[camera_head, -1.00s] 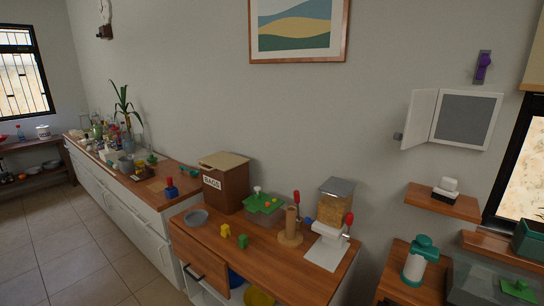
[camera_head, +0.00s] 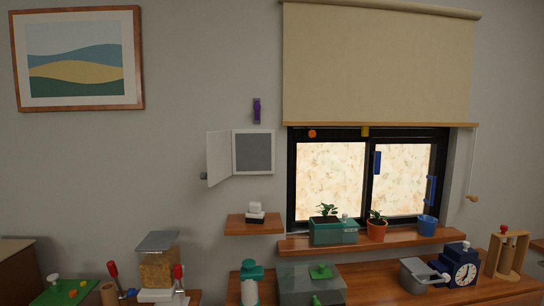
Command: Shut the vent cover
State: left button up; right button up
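The vent (camera_head: 253,152) is a white square frame with a grey panel, set on the wall left of the window. Its white cover (camera_head: 218,157) is hinged on the vent's left side and stands open, swung out to the left. A small grey knob or catch (camera_head: 203,176) shows at the cover's outer edge. Neither of my grippers is in view.
A small wooden shelf (camera_head: 252,229) with a white and black object sits below the vent. A purple wall fixture (camera_head: 257,110) is above it. The counter below holds a teal-topped bottle (camera_head: 250,283) and a clear bin (camera_head: 300,286). The wall before the vent is clear.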

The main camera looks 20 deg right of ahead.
aim_at(219, 144)
jog(key=i+j+z, duration=0.15)
jog(key=j+z, duration=0.2)
jog(key=z, duration=0.15)
jog(key=i+j+z, duration=0.15)
jog(key=j+z, duration=0.6)
jog(key=z, duration=0.2)
jog(key=k+j, duration=0.1)
jog(key=j, duration=0.25)
jog(key=k+j+z, duration=0.1)
jog(key=j, duration=0.25)
jog(key=k+j, duration=0.1)
jog(key=j, duration=0.2)
jog(key=k+j, duration=0.15)
jog(key=j, duration=0.2)
jog(key=k+j+z, duration=0.1)
jog(key=j, duration=0.25)
jog(key=l, duration=0.15)
jog(key=i+l+u, duration=0.1)
jog(key=l, duration=0.25)
jog(key=i+l, duration=0.25)
jog(key=i+l+u, duration=0.15)
jog(key=l, duration=0.35)
